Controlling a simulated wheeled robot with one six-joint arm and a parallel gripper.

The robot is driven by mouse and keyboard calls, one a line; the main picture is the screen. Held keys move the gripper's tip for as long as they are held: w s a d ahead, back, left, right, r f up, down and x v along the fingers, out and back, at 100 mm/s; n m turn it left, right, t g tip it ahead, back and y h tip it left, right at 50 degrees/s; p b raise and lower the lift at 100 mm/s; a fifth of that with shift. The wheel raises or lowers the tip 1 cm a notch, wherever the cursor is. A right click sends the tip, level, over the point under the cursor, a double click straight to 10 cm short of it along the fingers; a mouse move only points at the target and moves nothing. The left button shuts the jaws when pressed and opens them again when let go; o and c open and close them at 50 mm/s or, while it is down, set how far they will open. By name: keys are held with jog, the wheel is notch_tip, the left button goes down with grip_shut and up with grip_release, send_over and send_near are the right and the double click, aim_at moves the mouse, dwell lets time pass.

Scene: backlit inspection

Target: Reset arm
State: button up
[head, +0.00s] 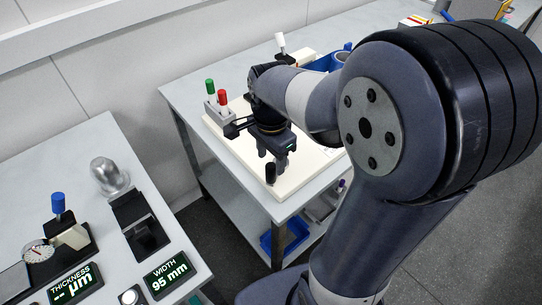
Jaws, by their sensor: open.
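My gripper (273,166) is in the middle of the head view, above a cream board (249,171) on a white table. Its jaws are open and nothing shows between them. A small black upright piece (270,174) stands just below it near the board's front edge; I cannot tell if they touch. My arm reaches in from the right and hides much of the table behind it.
A holder with a green peg (210,88) and a red peg (222,97) stands left of my gripper. A blue bin (327,62) sits behind my arm. The left bench holds a thickness gauge (39,252), a width display (167,275) and a silver dome (107,176). A floor gap separates the tables.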

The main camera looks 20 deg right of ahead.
aim_at(271, 165)
notch_tip(271, 165, up, 2)
jog(key=shift+r+p, duration=0.25)
jog(key=shift+p, duration=0.5)
jog(key=shift+f, duration=0.1)
jog(key=shift+f, duration=0.15)
notch_tip(271, 165, down, 8)
jog(key=b, duration=0.7)
jog(key=shift+b, duration=0.35)
jog(key=shift+s+d, duration=0.35)
jog(key=shift+d, duration=0.3)
jog(key=shift+r, duration=0.2)
